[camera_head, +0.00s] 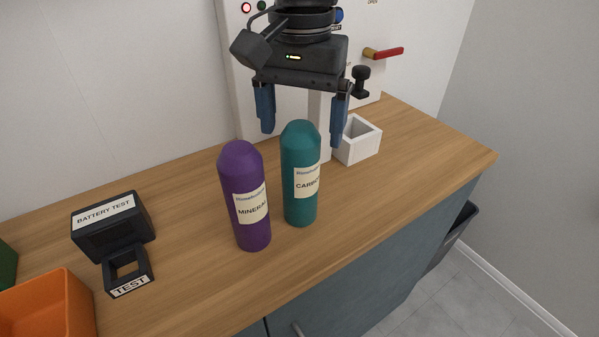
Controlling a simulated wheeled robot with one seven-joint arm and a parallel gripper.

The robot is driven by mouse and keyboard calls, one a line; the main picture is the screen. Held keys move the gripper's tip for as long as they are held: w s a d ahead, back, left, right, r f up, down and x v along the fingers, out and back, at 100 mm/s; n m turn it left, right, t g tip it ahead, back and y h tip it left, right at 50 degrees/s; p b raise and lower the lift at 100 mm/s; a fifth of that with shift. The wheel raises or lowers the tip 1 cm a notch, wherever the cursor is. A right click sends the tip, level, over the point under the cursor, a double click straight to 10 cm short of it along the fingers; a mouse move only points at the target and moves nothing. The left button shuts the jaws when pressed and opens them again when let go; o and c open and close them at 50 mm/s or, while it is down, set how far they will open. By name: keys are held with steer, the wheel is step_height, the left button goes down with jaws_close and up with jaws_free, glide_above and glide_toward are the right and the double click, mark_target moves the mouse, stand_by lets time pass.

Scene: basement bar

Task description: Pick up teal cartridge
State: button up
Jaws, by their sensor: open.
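The teal cartridge (301,200) stands upright on the wooden counter, with a pale label that is partly readable. A purple cartridge (243,200) stands upright close on its left, labelled "MINERAL" in part. My gripper (302,118) points down above and behind the teal cartridge's top. Its two blue fingers are wide apart and nothing is between them. The teal top shows in front of the gap between the fingers. I cannot tell the exact depth between the fingers and the cartridge.
A white open box (360,140) stands on the counter (420,160) right of the gripper. Behind is a white panel with a red-handled lever (385,53). A black battery tester (112,228) and an orange bin (48,308) are at left. The counter's front right is clear.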

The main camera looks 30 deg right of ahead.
mark_target(300, 177)
steer(key=shift+f, duration=1.75)
jaws_close()
